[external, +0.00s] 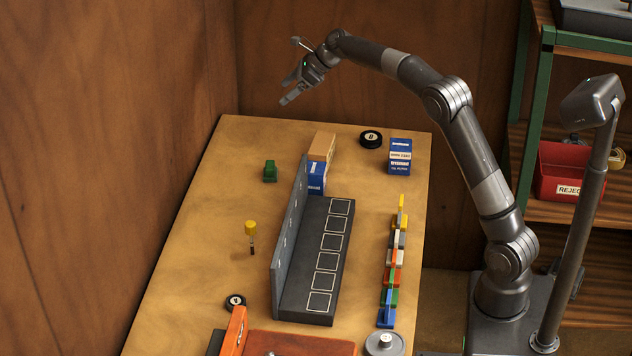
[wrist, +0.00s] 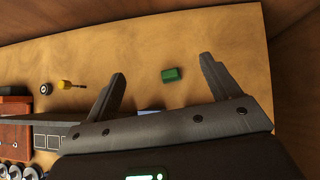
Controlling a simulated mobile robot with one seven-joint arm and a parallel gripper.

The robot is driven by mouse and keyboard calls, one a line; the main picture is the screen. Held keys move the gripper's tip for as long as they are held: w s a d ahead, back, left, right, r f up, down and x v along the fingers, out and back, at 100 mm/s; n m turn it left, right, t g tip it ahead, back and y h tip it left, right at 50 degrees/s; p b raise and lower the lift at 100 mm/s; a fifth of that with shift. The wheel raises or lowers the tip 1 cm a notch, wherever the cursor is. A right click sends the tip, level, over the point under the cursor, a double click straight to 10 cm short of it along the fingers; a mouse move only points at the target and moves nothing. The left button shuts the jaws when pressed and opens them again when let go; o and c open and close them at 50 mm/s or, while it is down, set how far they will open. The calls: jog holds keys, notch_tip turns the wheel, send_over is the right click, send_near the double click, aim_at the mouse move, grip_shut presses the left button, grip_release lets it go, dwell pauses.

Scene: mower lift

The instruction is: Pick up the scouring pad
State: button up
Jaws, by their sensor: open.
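The scouring pad appears to be the small dark green block (external: 270,171) lying on the wooden bench, left of the grey upright panel. In the wrist view the green block (wrist: 173,75) shows beyond and between my two fingers, on the bare bench top. My gripper (external: 291,92) is open and empty, held high above the far end of the bench, well apart from the block. Its spread fingers (wrist: 163,68) also show in the wrist view.
A dark rack with outlined squares (external: 325,255) and blue boxes (external: 317,178) stand right of the block. A yellow-handled tool (external: 251,232) and a black round item (external: 235,302) are nearer the front. Wooden walls border the back and left. Bench around the block is clear.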

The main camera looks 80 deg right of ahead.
send_near(271, 164)
jog(key=x, duration=0.6)
jog(key=shift+w+d, duration=0.1)
jog(key=shift+a+x, duration=0.2)
jog(key=shift+x, duration=2.7)
jog(key=shift+c, duration=0.4)
jog(key=c, duration=1)
